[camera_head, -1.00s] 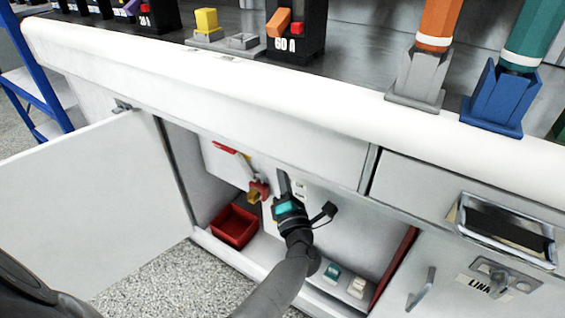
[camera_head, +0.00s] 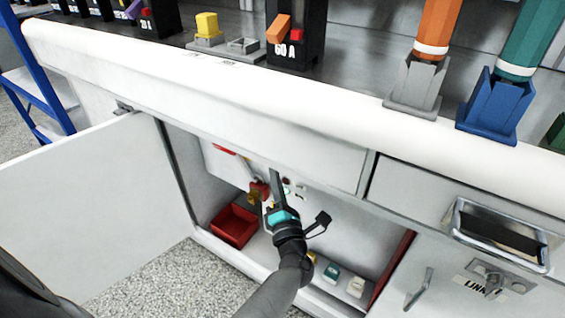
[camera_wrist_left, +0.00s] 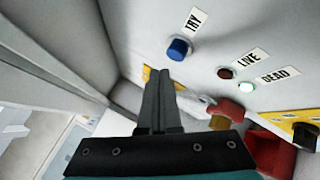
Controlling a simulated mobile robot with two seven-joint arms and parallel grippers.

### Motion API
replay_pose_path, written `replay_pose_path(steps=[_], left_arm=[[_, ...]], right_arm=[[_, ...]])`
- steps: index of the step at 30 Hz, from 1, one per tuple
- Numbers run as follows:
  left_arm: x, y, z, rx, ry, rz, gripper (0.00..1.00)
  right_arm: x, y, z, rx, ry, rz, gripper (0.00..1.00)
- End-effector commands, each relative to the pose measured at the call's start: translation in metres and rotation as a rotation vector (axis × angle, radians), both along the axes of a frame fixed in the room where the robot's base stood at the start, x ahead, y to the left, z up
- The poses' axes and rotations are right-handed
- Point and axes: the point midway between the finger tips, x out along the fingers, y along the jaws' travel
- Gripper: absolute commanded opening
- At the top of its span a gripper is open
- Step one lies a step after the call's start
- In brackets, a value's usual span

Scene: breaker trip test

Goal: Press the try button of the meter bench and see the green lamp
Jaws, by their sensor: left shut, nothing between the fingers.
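In the left wrist view the blue try button (camera_wrist_left: 179,49) stands out from a pale panel beside its TRY label. The LIVE lamp (camera_wrist_left: 224,73) is dark red, and the DEAD lamp (camera_wrist_left: 247,86) glows bright whitish green. My left gripper (camera_wrist_left: 160,72) is shut and empty, its tips below and a little left of the button in that view, apparently apart from it. In the head view the left gripper (camera_head: 275,172) reaches into the open cabinet of the bench. The try button cannot be made out there. My right gripper is not in view.
The cabinet door (camera_head: 95,205) stands open at the left. A red lever switch (camera_head: 258,190) and a red bin (camera_head: 234,225) are left of the gripper. Small teal and cream blocks (camera_head: 343,279) lie on the cabinet floor. The white bench edge (camera_head: 300,105) runs above.

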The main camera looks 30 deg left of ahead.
Motion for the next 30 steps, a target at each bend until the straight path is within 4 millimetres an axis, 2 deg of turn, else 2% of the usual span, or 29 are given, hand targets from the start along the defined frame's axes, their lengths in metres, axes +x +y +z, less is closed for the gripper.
replay_pose_path(steps=[12,30], left_arm=[[-0.040,0.003,0.001,0.001,0.001,-0.001,0.00],[-0.043,0.003,0.000,0.000,0.000,-0.001,0.00]], right_arm=[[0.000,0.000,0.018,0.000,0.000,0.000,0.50],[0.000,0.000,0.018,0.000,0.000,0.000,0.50]])
